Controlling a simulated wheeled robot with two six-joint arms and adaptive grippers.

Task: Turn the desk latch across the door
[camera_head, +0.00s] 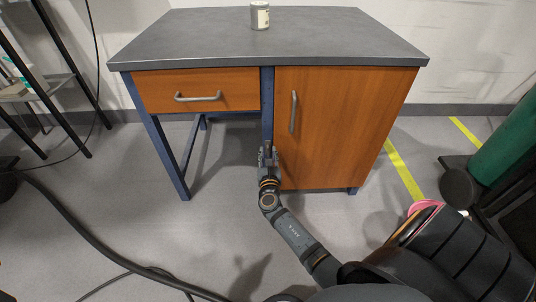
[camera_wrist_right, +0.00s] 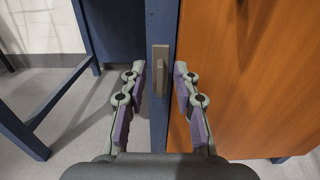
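The desk latch (camera_wrist_right: 160,58) is a small grey-brown bar on the desk's blue post (camera_wrist_right: 158,20). It stands upright along the post, beside the door's left edge. The orange wooden door (camera_head: 325,135) is closed and has a grey upright handle (camera_head: 293,111). My right gripper (camera_head: 268,150) is at the post, low beside the door. In the right wrist view its two fingers are apart, one on each side of the latch, with gaps showing; I cannot tell whether either touches it. In the head view the latch is too small to make out clearly. My left gripper is not in view.
A drawer (camera_head: 235,88) with a grey handle is left of the post, above open leg space. A can (camera_head: 260,15) stands on the grey desktop (camera_head: 200,40). A dark cable (camera_head: 75,220) lies on the floor at left. A green cylinder (camera_head: 508,140) stands at right.

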